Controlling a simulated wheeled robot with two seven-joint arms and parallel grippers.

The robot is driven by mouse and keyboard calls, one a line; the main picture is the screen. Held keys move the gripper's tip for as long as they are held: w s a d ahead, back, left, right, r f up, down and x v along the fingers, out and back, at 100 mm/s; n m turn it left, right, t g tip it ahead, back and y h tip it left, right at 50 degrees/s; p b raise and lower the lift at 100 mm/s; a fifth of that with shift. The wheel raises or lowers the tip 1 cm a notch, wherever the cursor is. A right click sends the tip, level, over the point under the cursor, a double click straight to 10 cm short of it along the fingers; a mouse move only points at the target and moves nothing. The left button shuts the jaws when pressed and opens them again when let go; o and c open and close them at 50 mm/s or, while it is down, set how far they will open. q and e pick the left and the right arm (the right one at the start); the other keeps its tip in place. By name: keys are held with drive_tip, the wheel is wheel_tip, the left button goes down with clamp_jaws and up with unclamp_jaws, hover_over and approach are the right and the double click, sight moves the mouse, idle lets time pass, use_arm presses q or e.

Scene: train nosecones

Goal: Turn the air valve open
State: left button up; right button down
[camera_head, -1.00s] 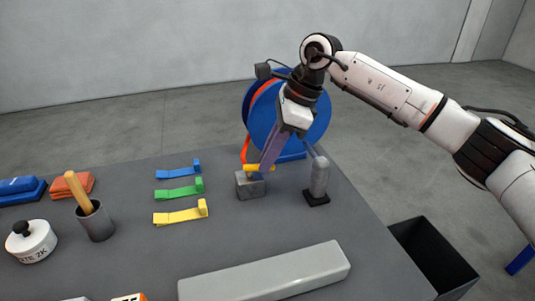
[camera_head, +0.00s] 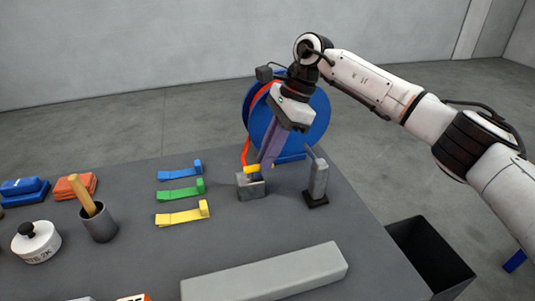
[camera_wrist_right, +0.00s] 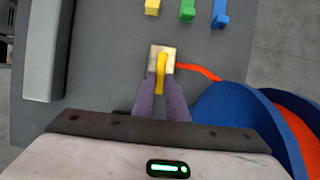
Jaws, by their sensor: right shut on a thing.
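The air valve is a small grey block (camera_head: 250,190) with a yellow handle (camera_head: 252,169) on top, near the back right of the table. In the right wrist view the block (camera_wrist_right: 163,50) lies below the fingertips and the yellow handle (camera_wrist_right: 161,72) sits between them. My right gripper (camera_head: 263,167) is shut on the handle, its purple fingers reaching down at a slant and hiding part of it. An orange hose (camera_wrist_right: 198,72) runs from the block towards the blue reel. My left gripper is not in view.
The blue reel (camera_head: 316,120) stands behind the valve. A grey bottle-like tool (camera_head: 318,180) stands close to its right. Blue, green and yellow clips (camera_head: 183,216) lie to the left. A long grey bar (camera_head: 265,272) lies in front; a black bin (camera_head: 430,255) is beyond the right edge.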

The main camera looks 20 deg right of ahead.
drive_tip(key=c, duration=1.8)
unclamp_jaws()
drive_tip(key=shift+o, duration=0.2)
drive_tip(key=shift+r, duration=0.1)
drive_tip(key=v, duration=1)
drive_tip(key=shift+d, duration=0.15)
